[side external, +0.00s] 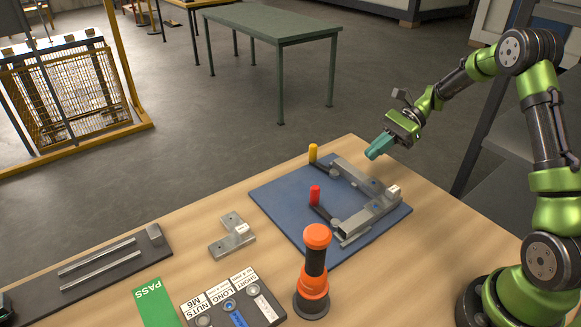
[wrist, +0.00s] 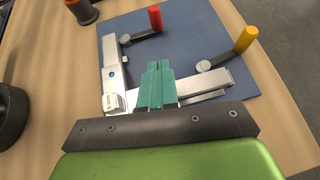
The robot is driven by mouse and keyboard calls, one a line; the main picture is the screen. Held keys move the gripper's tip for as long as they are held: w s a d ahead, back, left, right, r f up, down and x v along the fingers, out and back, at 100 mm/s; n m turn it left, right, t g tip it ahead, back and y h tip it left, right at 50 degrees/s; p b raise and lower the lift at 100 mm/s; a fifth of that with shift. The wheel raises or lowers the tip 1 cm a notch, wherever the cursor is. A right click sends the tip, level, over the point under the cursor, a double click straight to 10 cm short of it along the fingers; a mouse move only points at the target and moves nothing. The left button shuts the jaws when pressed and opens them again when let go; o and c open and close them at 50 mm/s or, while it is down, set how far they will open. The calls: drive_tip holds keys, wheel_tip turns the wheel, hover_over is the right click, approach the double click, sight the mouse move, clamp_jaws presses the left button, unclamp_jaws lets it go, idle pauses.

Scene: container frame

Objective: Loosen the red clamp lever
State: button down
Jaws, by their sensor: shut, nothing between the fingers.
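The red clamp lever (side external: 315,195) stands upright on a dark arm at the near part of the metal frame, on a blue mat (side external: 283,187). It also shows at the top of the wrist view (wrist: 155,18). A yellow lever (side external: 312,153) stands farther back, and at the upper right in the wrist view (wrist: 245,40). The silver frame (side external: 365,213) is L-shaped with a white label at its corner. My gripper (side external: 380,146), with teal fingers, is shut and empty. It is in the air by the frame's far side, apart from both levers.
An orange and black cylindrical tool (side external: 316,265) stands at the table's front. A loose metal bracket (side external: 232,236), a green PASS card (side external: 152,303), a labelled parts tray (side external: 235,302) and a dark rack with metal strips (side external: 95,265) lie to the left.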

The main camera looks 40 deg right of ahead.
drive_tip(key=shift+a, duration=0.35)
hover_over(328, 201)
drive_tip(key=d, duration=0.2)
drive_tip(key=f, duration=0.4)
drive_tip(key=shift+s+a+f, duration=0.2)
drive_tip(key=shift+s+f, duration=0.05)
drive_tip(key=shift+f, duration=0.1)
drive_tip(key=shift+w+a, duration=0.15)
drive_tip(key=shift+a, duration=0.65)
